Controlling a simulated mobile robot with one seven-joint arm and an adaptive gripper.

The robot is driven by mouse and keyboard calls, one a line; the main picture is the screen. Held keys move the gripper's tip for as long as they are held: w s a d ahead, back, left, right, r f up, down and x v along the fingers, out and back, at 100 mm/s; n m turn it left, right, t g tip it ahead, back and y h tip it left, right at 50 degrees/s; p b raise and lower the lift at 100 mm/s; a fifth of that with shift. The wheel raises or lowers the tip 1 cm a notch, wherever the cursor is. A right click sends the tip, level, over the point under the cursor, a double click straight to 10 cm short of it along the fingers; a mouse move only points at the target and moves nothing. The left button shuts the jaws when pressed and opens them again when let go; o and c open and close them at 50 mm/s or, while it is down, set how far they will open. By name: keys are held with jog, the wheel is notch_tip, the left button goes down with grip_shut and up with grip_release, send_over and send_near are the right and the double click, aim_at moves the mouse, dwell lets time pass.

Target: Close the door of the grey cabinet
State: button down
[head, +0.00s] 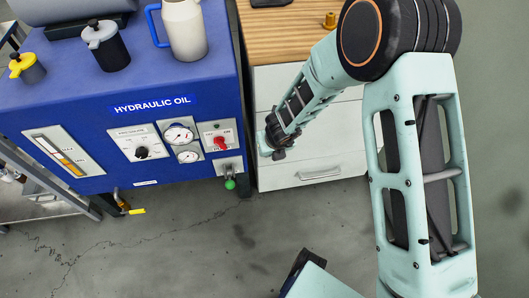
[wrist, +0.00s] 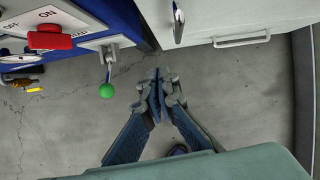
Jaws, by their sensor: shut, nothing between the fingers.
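The pale grey cabinet (head: 290,178) with a wooden top stands right of the blue hydraulic oil unit. Its front carries a horizontal bar handle (head: 320,175) low down, which also shows in the wrist view (wrist: 242,41). A second metal handle (wrist: 178,22) shows steeply angled at the top of the wrist view. My arm covers part of the front, and I cannot tell how far the door stands open. My gripper (wrist: 158,76) is shut and empty, over bare floor in front of the cabinet in the wrist view. Its fingertips are not clear in the head view.
The blue unit (head: 75,120) stands close on the left, with a red switch (head: 220,143) and a green-ended lever (head: 230,184) projecting. A white jug (head: 184,30) and capped cans stand on it. A brass part (head: 329,20) sits on the wooden top. The floor in front is clear.

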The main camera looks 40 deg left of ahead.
jog(key=p+v, duration=0.4)
jog(key=v, duration=0.6)
jog(key=shift+s, duration=0.15)
